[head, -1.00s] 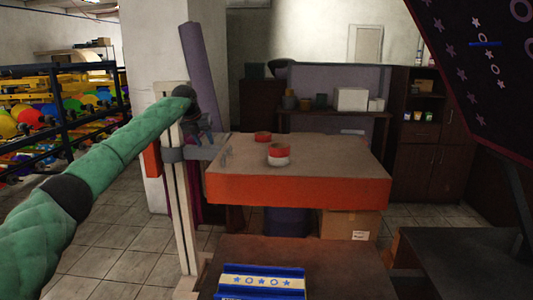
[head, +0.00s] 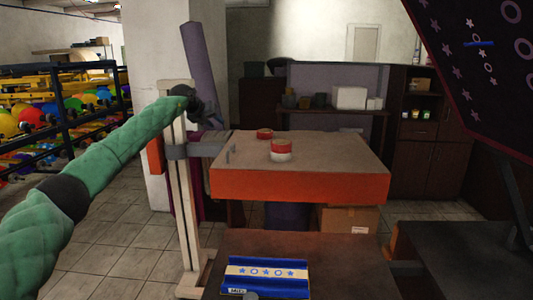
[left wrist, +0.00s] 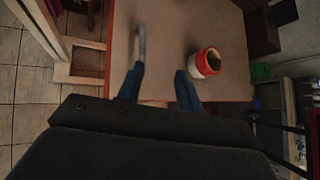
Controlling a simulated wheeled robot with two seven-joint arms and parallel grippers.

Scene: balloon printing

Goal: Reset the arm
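My left arm comes in from the left in the head view, and its gripper (head: 205,114) is small and dark beside the upright post, near the left end of the orange-edged table (head: 300,186). In the left wrist view the two blue-grey fingers (left wrist: 158,80) stand apart with nothing between them. A red and white roll or cup (head: 281,150) stands on the table; it also shows in the left wrist view (left wrist: 205,63), right of the fingers and apart from them. My right gripper is not visible.
A white upright post (head: 184,220) stands at the table's left end. A second red ring (head: 264,133) lies on the table. A blue and white star-patterned piece (head: 265,277) lies on the lower dark surface (head: 340,262). A dark star-printed panel (head: 485,75) leans in at the right.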

